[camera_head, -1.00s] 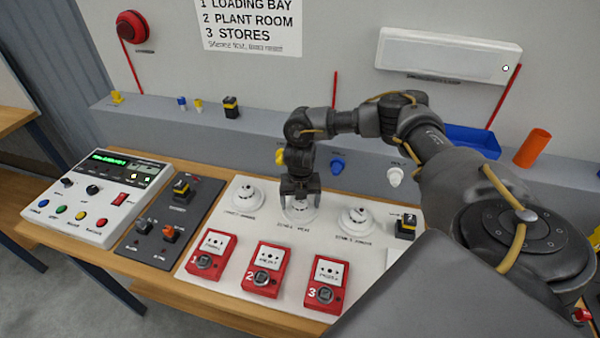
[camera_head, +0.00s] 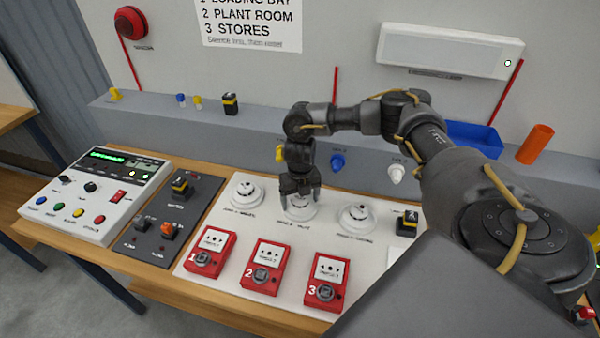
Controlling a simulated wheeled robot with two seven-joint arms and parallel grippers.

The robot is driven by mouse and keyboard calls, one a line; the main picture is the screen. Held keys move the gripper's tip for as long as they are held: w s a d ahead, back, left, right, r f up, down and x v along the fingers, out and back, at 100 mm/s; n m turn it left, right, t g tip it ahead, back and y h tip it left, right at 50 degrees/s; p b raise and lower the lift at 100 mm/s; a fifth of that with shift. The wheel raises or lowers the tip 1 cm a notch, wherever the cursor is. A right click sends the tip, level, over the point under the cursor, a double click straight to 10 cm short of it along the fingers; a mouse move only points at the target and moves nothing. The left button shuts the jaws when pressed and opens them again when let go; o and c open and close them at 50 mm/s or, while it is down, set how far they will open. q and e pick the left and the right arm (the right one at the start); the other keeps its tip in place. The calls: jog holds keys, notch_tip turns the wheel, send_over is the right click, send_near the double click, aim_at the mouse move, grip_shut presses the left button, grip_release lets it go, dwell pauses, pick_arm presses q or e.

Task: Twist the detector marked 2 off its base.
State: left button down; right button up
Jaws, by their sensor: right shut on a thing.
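Three round white detectors sit in a row on the white board. The middle detector (camera_head: 301,211), above call point 2, is partly hidden by my right gripper (camera_head: 300,199). My right gripper comes down on it from above and is shut on it. The detector looks seated on the board; I cannot tell whether it has turned on its base. The left detector (camera_head: 247,195) and the right detector (camera_head: 356,219) stand clear on either side. The labels below them are too small to read surely. My left gripper is not in view.
Red call points 1 (camera_head: 210,251), 2 (camera_head: 265,267) and 3 (camera_head: 326,282) stand in front of the detectors. A control panel (camera_head: 97,195) and a dark switch plate (camera_head: 165,222) are at left. A blue tray (camera_head: 474,138) and an orange cylinder (camera_head: 535,144) sit on the back ledge.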

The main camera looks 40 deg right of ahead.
jog(key=shift+n, duration=0.3)
jog(key=shift+n+b, duration=0.55)
jog(key=shift+n, duration=0.35)
jog(key=shift+r, duration=0.25)
jog(key=shift+r+p, duration=2.55)
jog(key=shift+r, duration=0.2)
